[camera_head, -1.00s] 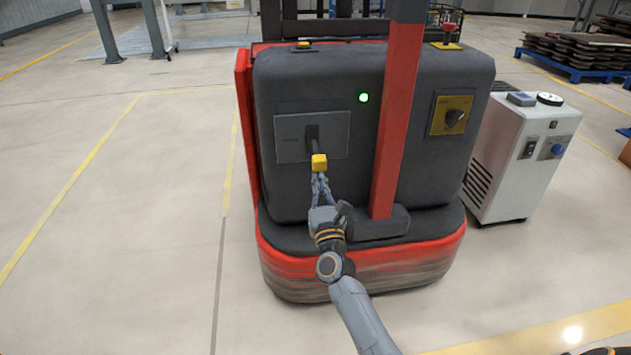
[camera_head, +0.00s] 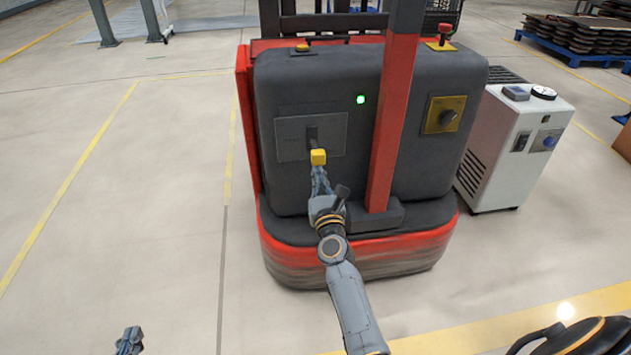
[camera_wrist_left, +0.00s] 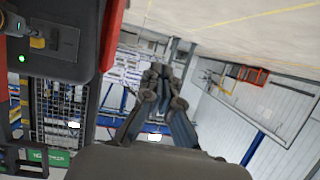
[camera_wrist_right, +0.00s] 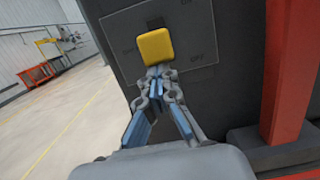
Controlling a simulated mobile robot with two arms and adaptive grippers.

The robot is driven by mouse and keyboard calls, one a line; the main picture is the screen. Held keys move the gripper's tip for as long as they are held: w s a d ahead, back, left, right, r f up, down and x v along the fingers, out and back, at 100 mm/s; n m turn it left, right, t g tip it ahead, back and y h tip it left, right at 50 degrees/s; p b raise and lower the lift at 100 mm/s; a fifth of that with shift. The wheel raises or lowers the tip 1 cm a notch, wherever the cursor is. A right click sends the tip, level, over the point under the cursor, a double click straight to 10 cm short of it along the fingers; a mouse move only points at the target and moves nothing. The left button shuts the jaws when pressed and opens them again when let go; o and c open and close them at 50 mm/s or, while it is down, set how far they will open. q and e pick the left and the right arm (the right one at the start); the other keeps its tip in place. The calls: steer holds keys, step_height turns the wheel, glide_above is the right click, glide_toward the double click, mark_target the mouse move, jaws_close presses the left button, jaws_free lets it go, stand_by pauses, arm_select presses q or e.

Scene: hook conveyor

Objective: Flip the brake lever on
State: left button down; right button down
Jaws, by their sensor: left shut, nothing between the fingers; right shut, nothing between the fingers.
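The brake lever (camera_head: 314,139) has a yellow block knob (camera_head: 318,157) and sits on a dark plate (camera_head: 337,127) on the machine's front. It points down and outward. My right gripper (camera_head: 319,172) is shut and empty, just under the knob. In the right wrist view its fingertips (camera_wrist_right: 159,76) lie at the knob's (camera_wrist_right: 156,48) lower edge; I cannot tell if they touch. "OFF" is readable on the plate, right of the knob. My left gripper (camera_head: 130,338) is shut and empty, low over the floor at the left. The left wrist view shows its closed fingers (camera_wrist_left: 158,75).
A red post (camera_head: 392,110) stands right of the lever. A green light (camera_head: 361,99) and a yellow-plated rotary switch (camera_head: 444,115) are on the machine's front. A white cabinet (camera_head: 511,145) stands at the right. The floor at the left is clear.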

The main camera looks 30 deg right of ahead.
arm_select(q)
steer(key=s+a+f+g+y+p, duration=0.1)
steer(key=s+a+f+g+p, duration=0.1)
steer(key=s+f+g, duration=0.3)
steer(key=s+a+f+g+y+p, duration=0.1)
steer(key=s+a+f+g+p, duration=0.2)
steer(key=s, duration=0.6)
steer(key=shift+f+n+g+y+p, duration=0.35)
steer(key=shift+f+g+p, duration=0.6)
steer(key=shift+f, duration=0.85)
steer(key=shift+a, duration=0.1)
